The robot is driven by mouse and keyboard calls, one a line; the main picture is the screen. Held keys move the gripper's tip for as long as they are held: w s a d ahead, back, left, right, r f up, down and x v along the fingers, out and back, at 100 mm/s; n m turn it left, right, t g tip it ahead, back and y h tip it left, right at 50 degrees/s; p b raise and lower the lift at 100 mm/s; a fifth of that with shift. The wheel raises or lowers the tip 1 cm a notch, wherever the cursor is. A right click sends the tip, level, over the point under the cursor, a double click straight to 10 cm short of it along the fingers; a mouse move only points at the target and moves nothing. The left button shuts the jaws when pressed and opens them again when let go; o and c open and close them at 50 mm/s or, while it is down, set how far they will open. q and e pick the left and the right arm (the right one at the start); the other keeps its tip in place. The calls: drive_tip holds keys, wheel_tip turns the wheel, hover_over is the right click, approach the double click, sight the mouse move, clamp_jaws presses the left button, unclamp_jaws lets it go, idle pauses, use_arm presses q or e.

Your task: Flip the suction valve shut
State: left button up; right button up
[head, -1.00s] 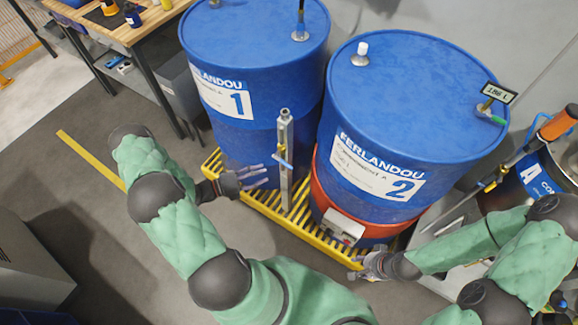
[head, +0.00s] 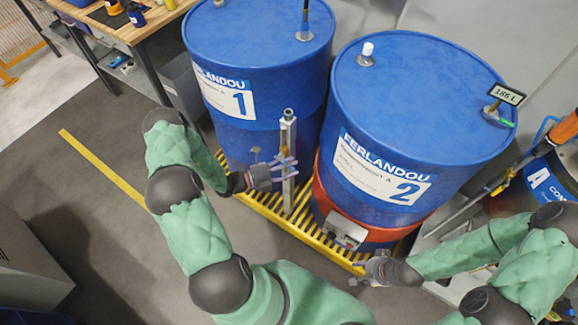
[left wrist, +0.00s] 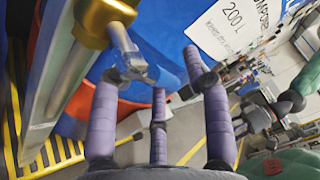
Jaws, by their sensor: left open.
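An upright metal post (head: 288,135) stands in front of the blue drums. Its valve has a brass body (left wrist: 103,22) and a blue lever (left wrist: 162,76), seen close in the left wrist view. In the head view the fingers largely hide the lever. My left gripper (head: 280,170) is at the post at valve height. In the left wrist view its purple fingers (left wrist: 155,76) are spread open, with the lever just beyond and between their tips; contact cannot be told. My right gripper (head: 375,268) hangs near the pallet's front right corner; its finger state is unclear.
Drum 1 (head: 250,50) and drum 2 (head: 425,100) stand behind the post on a yellow slatted pallet (head: 270,212). Drum 2 wears a red band (head: 325,200) with a control box. A workbench (head: 130,35) is at upper left. Floor at left is clear.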

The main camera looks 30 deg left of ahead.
use_arm(q)
clamp_jaws()
drive_tip(key=shift+d+r+n+t+h+p, duration=0.1)
drive_tip(key=shift+r+n+t+h+p, duration=0.15)
drive_tip(key=shift+r+n+t, duration=0.35)
drive_tip(key=shift+d+r+n+t+h+p, duration=0.15)
drive_tip(key=shift+n+t+h, duration=0.15)
drive_tip(key=shift+n, duration=0.6)
drive_tip(key=shift+a, duration=0.1)
unclamp_jaws()
drive_tip(key=v, duration=1.2)
